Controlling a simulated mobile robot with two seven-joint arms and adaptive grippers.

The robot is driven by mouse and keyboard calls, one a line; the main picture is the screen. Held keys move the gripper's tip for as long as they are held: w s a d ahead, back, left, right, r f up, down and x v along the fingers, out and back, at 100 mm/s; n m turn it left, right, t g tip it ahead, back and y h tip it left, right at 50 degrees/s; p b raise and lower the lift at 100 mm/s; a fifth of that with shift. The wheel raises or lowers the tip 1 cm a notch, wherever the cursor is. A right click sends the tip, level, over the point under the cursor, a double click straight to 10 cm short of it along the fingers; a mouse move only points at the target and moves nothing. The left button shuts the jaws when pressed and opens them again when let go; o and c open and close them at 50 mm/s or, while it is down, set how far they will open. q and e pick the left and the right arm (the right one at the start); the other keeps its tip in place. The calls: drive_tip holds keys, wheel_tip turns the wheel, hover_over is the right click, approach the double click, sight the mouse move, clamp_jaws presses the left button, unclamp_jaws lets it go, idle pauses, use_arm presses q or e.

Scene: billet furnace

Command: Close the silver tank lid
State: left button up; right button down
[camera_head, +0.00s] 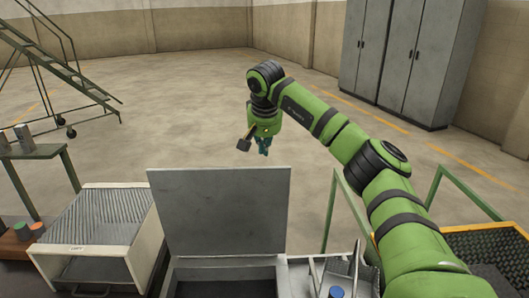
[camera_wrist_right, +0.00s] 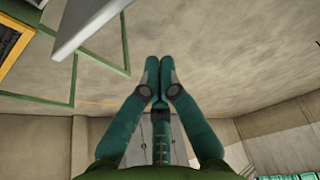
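The silver tank lid (camera_head: 222,212) stands open and upright at the back of the tank (camera_head: 180,284), whose dark inside shows below it. My right gripper (camera_head: 264,147) is beyond the lid, just above its top edge toward the right corner. In the right wrist view its fingertips (camera_wrist_right: 158,78) are together with nothing seen between them. A grey panel edge, seemingly the lid (camera_wrist_right: 88,22), shows at the upper left of that view, apart from the fingers. Contact with the lid is not seen. My left gripper is not in view.
A white-framed box with a ribbed top (camera_head: 100,218) stands left of the tank. A green railing (camera_head: 437,185) and dark mesh (camera_head: 490,250) lie right, near my right arm. Grey cabinets (camera_head: 405,60) and a green stair (camera_head: 60,70) stand farther off. Open floor lies behind the lid.

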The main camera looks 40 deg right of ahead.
drive_tip(key=s+a, duration=0.1)
drive_tip(key=s+a+f+p, duration=0.1)
drive_tip(key=s, duration=0.1)
drive_tip(key=shift+a, duration=0.1)
idle(0.3)
drive_tip(key=shift+s, duration=0.1)
